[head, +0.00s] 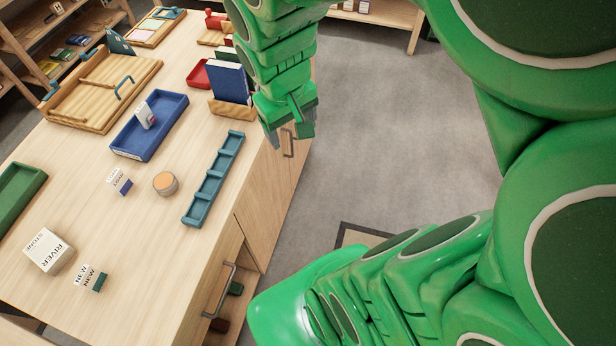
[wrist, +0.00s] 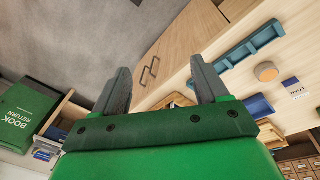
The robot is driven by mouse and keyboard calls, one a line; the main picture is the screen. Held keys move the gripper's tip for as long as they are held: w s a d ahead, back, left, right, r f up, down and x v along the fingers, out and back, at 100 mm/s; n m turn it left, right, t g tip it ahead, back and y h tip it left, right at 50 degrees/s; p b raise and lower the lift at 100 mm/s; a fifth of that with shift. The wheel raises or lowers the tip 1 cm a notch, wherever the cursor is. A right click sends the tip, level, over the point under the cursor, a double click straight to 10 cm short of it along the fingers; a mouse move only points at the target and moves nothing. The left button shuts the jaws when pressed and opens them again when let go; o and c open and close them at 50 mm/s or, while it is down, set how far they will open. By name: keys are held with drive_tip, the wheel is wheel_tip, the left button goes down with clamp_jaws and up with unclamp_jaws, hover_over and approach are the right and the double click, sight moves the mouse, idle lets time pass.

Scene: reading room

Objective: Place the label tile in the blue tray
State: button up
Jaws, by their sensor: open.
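The blue tray (head: 165,128) lies on the wooden table in the head view. A small white tile with a dark marking (head: 147,115) is inside it, tilted up; its text is too small to read. Two other label tiles lie on the table: one white and blue (head: 120,183), reading LOAN in the wrist view (wrist: 295,88), and one white and green reading NEW (head: 90,277). My gripper (head: 291,138) is open and empty, pointing down beyond the table's right edge, to the right of the tray. Its two fingers (wrist: 160,88) show apart in the wrist view.
A teal divided rack (head: 213,180) lies along the right table edge, with a round wooden disc (head: 165,183) beside it. Blue books (head: 229,82) stand behind the tray, near my gripper. A white River Stone box (head: 47,250) is at front left.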

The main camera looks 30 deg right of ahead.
drive_tip(key=s+a+r+g, duration=0.1)
drive_tip(key=s+a, duration=0.1)
drive_tip(key=s, duration=0.4)
drive_tip(key=s+a+r+g+y, duration=0.1)
drive_tip(key=s+g, duration=0.1)
drive_tip(key=s, duration=0.5)
drive_tip(key=shift+s+a+r+m, duration=0.15)
drive_tip(key=shift+a+r+m, duration=0.2)
drive_tip(key=shift+m, duration=0.05)
